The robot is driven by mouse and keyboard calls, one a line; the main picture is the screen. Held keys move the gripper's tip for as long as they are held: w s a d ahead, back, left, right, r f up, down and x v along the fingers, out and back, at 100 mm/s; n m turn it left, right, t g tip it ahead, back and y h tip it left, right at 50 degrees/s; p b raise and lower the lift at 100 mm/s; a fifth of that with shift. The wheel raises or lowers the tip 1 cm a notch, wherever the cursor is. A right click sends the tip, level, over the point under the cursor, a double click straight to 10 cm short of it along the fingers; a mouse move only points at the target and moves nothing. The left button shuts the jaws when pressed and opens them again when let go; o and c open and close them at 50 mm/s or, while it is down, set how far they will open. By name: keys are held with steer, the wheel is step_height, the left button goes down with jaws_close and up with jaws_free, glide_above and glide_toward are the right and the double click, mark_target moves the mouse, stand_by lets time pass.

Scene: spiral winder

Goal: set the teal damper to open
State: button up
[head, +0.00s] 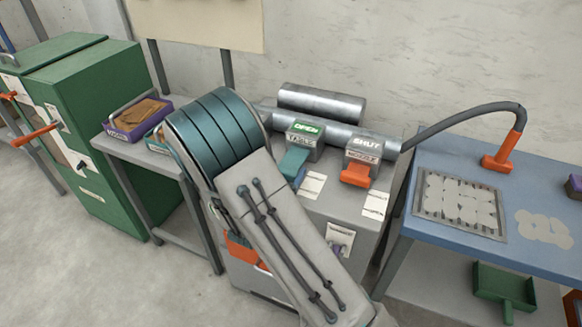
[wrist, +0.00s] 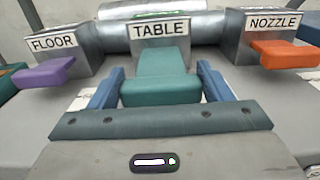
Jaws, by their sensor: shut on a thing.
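The teal damper handle (wrist: 160,75) sticks out of a grey box labelled TABLE (wrist: 158,30) in the wrist view. My gripper (wrist: 159,84) has one blue finger on each side of the handle and is shut on it. In the head view the teal handle (head: 293,163) shows beside my arm, under the box marked TABLE (head: 304,142). A green sign on top of that box reads OPEN (head: 306,128).
A purple handle (wrist: 43,73) on the FLOOR box stands to the left. Metal ducts (head: 322,104) run behind. A blue table (head: 450,155) with a hose is farther right.

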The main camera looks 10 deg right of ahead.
steer(key=shift+s+a+f, duration=0.1)
steer(key=o, duration=1.4)
steer(key=shift+s+a, duration=0.15)
steer(key=shift+a, duration=0.05)
steer(key=shift+d, duration=0.2)
steer(key=v, duration=1.3)
steer(key=shift+s+a+b, duration=0.3)
steer(key=shift+b, duration=0.05)
